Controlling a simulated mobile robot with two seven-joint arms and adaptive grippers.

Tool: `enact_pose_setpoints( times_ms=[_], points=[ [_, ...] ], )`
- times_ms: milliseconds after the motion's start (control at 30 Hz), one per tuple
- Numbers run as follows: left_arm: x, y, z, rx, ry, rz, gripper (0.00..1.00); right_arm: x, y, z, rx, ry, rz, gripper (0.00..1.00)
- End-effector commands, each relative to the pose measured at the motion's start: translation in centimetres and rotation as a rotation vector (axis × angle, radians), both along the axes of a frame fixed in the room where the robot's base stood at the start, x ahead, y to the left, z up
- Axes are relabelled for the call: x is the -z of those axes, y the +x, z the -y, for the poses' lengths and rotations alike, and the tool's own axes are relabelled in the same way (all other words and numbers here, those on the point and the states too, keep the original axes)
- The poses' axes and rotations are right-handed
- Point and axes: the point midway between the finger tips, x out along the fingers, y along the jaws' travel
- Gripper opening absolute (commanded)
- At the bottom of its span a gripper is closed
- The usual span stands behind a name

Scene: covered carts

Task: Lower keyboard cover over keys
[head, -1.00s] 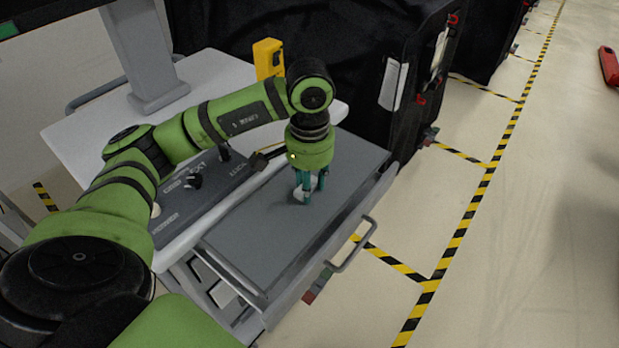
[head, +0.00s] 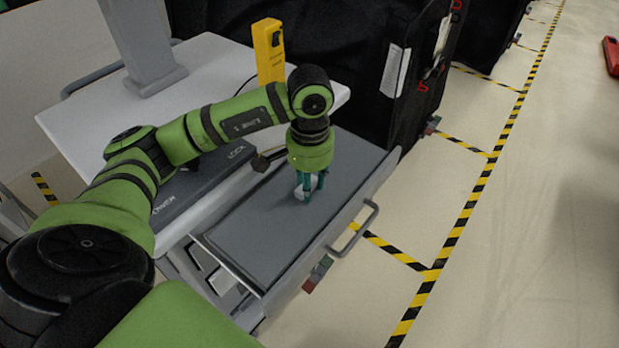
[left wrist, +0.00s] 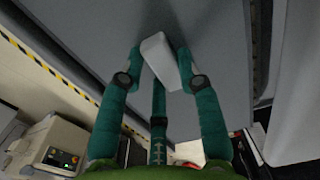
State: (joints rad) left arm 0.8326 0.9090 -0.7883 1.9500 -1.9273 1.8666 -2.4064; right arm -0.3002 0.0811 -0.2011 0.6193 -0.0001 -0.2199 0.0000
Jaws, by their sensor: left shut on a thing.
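The keyboard cover (head: 255,226) is a flat dark grey panel on the pull-out tray at the front of the white cart. It looks lowered flat, and no keys show. Its small whitish grip block (head: 299,193) stands up from the panel. My left gripper (head: 311,192) points down and is shut on this block. In the left wrist view the block (left wrist: 160,58) sits between the green fingertips, with the grey cover surface (left wrist: 217,40) behind it. My right gripper is not in view.
A tray handle (head: 358,236) sticks out to the right. A grey control panel (head: 205,182) lies partly under my left arm. A yellow device (head: 268,50) stands on the white cart top (head: 75,120). Black-covered carts (head: 350,70) stand behind. The floor at right is mostly clear.

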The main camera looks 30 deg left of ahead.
Motion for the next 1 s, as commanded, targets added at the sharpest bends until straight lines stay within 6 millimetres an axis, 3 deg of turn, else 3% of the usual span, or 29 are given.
enact_pose_setpoints(
  times_ms=[733,1000],
  points=[
    [0.4,0.4,-3.7,-0.002,0.0,0.002,0.0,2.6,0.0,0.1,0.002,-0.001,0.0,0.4],
    [1.6,0.4,-3.6,0.0,-0.001,0.002,0.0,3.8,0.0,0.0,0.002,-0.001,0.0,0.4]
  ],
)
